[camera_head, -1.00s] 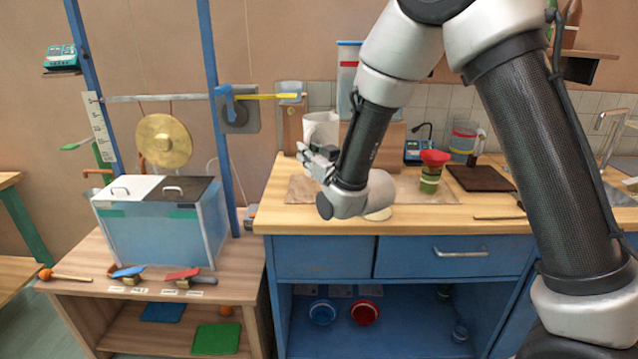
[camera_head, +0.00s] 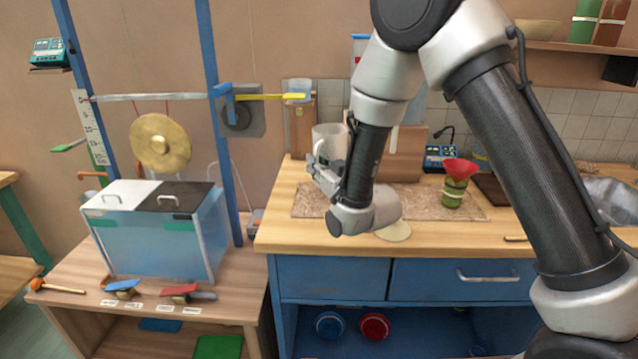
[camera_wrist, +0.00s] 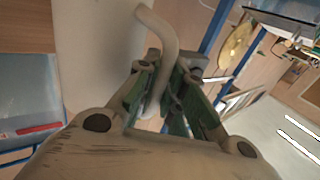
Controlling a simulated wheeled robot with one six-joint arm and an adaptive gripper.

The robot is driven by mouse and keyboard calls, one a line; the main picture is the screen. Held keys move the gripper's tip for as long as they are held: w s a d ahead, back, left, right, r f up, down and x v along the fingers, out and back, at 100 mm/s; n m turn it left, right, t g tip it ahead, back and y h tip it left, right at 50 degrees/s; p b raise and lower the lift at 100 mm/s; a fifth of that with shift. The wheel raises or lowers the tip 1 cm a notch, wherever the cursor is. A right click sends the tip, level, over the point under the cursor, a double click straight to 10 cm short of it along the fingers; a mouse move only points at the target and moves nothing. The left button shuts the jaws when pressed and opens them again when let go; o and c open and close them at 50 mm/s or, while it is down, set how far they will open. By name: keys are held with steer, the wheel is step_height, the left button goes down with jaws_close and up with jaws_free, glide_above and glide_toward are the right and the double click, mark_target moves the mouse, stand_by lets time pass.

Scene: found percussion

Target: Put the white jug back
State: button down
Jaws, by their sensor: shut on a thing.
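The white jug (camera_head: 329,140) is upright at the back left of the worktop, near the wall. My gripper (camera_head: 322,172) is at its lower front and shut on its handle. In the wrist view, the jug's smooth white side (camera_wrist: 85,50) fills the upper left, and its curved handle (camera_wrist: 160,45) runs down between the green-padded fingers (camera_wrist: 163,95). My arm hides part of the jug's right side and base. I cannot tell whether its base touches the worktop.
A speckled mat (camera_head: 308,202) covers part of the wooden worktop (camera_head: 285,232). A pale disc (camera_head: 394,232) lies near the front edge. A red funnel (camera_head: 460,168) on a green cup (camera_head: 454,192) stands to the right. A yellow bar (camera_head: 265,97) projects near the jug's upper left.

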steer(key=shift+f, duration=2.5)
steer(key=c, duration=1.5)
jaws_free()
